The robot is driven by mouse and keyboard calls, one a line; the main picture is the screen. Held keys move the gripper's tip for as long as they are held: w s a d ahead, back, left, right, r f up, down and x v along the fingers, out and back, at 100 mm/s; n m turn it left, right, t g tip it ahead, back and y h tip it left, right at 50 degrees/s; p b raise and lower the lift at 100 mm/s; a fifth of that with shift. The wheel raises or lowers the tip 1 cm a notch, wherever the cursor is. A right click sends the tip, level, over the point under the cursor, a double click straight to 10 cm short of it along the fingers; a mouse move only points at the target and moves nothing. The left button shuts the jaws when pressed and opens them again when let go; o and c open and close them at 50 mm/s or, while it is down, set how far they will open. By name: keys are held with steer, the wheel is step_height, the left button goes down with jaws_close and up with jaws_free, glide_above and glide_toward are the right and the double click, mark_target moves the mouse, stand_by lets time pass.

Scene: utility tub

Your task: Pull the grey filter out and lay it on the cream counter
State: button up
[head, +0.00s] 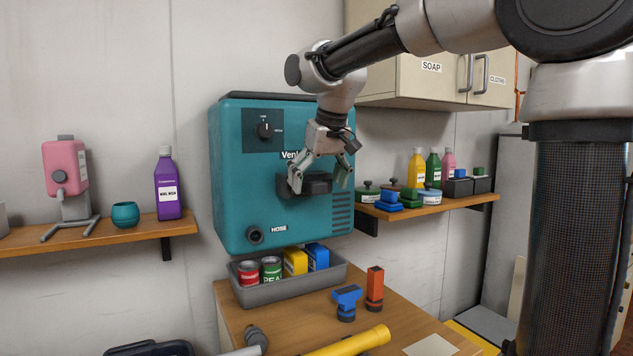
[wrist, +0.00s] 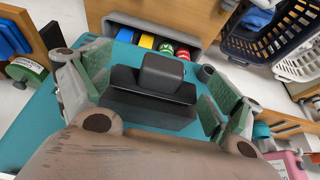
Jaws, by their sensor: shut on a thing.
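The grey filter (head: 318,187), a dark block with a raised grip, is at the front of the teal machine (head: 232,170). In the wrist view the filter (wrist: 150,112) lies across the teal face, its grip pointing away from my palm. My gripper (head: 320,180) is shut on the filter, with one finger at each side. It also shows in the wrist view (wrist: 155,92). I cannot tell how far the filter sits inside the machine. No clearly cream counter shows; the worktop (head: 300,336) below looks wood brown.
A grey tray (head: 290,292) with cans and boxes stands under the machine. Blue (head: 346,302) and orange (head: 375,288) fittings and a yellow tube (head: 352,342) are on the worktop. Shelves with bottles flank the machine. A cream wall cabinet (head: 400,82) hangs behind my arm.

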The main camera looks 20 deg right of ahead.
steer(key=s+d, duration=0.1)
steer(key=s, duration=0.7)
steer(key=shift+d, duration=0.25)
stand_by(1.5)
stand_by(0.5)
